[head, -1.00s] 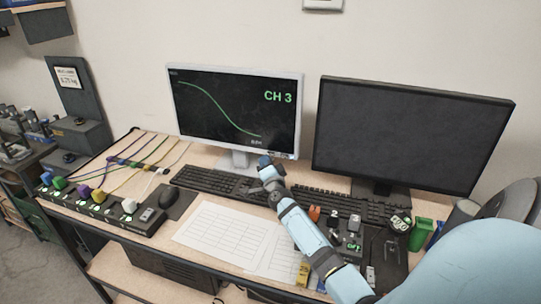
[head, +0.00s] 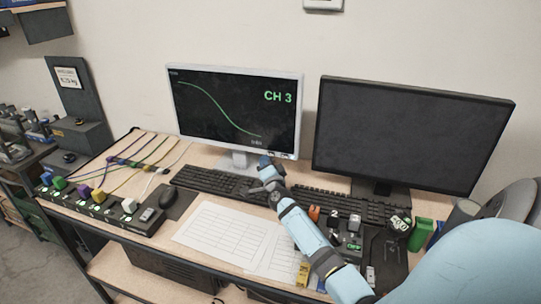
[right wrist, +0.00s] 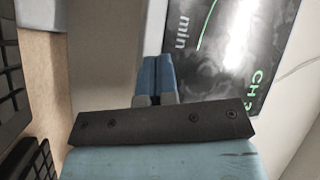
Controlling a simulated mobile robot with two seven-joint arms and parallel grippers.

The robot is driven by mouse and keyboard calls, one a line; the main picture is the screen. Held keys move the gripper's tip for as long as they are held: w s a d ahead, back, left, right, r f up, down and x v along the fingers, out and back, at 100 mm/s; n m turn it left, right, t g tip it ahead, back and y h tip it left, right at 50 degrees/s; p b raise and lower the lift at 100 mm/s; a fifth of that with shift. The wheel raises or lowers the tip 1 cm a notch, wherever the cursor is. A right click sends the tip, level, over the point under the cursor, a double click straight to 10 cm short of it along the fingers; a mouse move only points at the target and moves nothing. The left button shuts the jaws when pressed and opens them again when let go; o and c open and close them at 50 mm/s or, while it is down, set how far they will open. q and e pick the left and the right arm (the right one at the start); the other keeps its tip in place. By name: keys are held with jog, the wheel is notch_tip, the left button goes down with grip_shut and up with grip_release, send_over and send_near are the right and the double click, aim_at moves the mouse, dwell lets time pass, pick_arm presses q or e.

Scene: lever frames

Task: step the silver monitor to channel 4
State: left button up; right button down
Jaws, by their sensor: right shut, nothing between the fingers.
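The silver monitor (head: 236,110) stands at the back of the desk, its lit screen showing a green curve and "CH 3". Its pale bezel (right wrist: 152,30) and part of the screen also show in the right wrist view. My right gripper (head: 265,161) is just in front of the monitor's lower edge, right of its stand. In the right wrist view, its blue fingers (right wrist: 155,78) are shut with nothing between them, pointing toward the lower bezel. I cannot tell whether they touch it. Small marks show on the lower right bezel. My left gripper is not in view.
A black monitor (head: 412,136) with a dark screen stands to the right. Keyboards (head: 215,183) lie below both monitors. A green box (head: 420,234) stands at right.

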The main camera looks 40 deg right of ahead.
jog(key=shift+w+d, duration=0.1)
jog(key=shift+w+d, duration=0.15)
jog(key=shift+d, duration=0.15)
jog(key=shift+w+d+b, duration=0.15)
jog(key=shift+d+b, duration=0.15)
dwell(1.0)
jog(key=shift+a, duration=0.1)
jog(key=shift+s+a+r+p, duration=0.1)
jog(key=shift+s+a+p, duration=0.15)
jog(key=shift+a+p, duration=0.15)
jog(key=shift+s+a, duration=0.15)
jog(key=shift+a, duration=0.05)
jog(key=shift+a, duration=0.1)
jog(key=a, duration=0.1)
jog(key=s+a+p, duration=0.1)
jog(key=a, duration=0.1)
jog(key=s+a+p, duration=0.1)
jog(key=shift+s+a, duration=0.15)
